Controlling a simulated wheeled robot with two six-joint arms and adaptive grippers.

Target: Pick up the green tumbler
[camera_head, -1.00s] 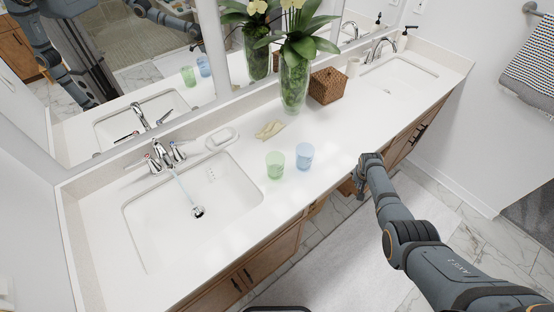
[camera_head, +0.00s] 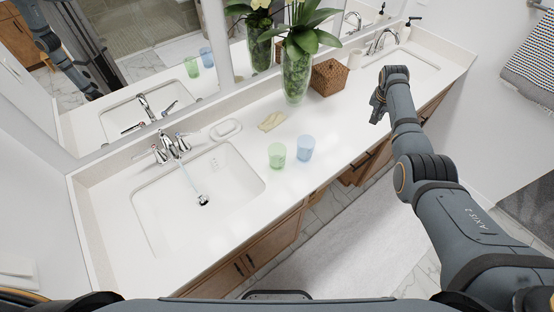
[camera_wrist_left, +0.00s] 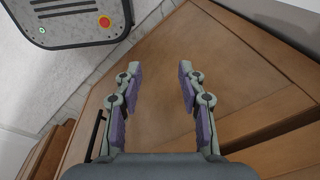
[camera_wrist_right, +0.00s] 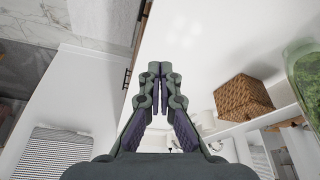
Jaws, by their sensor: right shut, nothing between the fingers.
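The green tumbler (camera_head: 277,155) stands upright on the white counter (camera_head: 340,125), just right of the left sink. A blue tumbler (camera_head: 305,148) stands close beside it on the right. My right gripper (camera_head: 377,108) is above the counter, to the right of both tumblers and apart from them. In the right wrist view its fingers (camera_wrist_right: 159,85) are together with nothing between them. My left gripper (camera_wrist_left: 161,75) shows only in the left wrist view, with its fingers apart and empty, facing wooden cabinet fronts (camera_wrist_left: 200,60). Neither tumbler shows in the wrist views.
A glass vase with flowers (camera_head: 296,75) and a wicker box (camera_head: 329,77) stand at the back by the mirror. A yellowish item (camera_head: 271,121) and a soap dish (camera_head: 226,129) lie behind the tumblers. The left sink (camera_head: 200,200) has running water. The counter right of the tumblers is clear.

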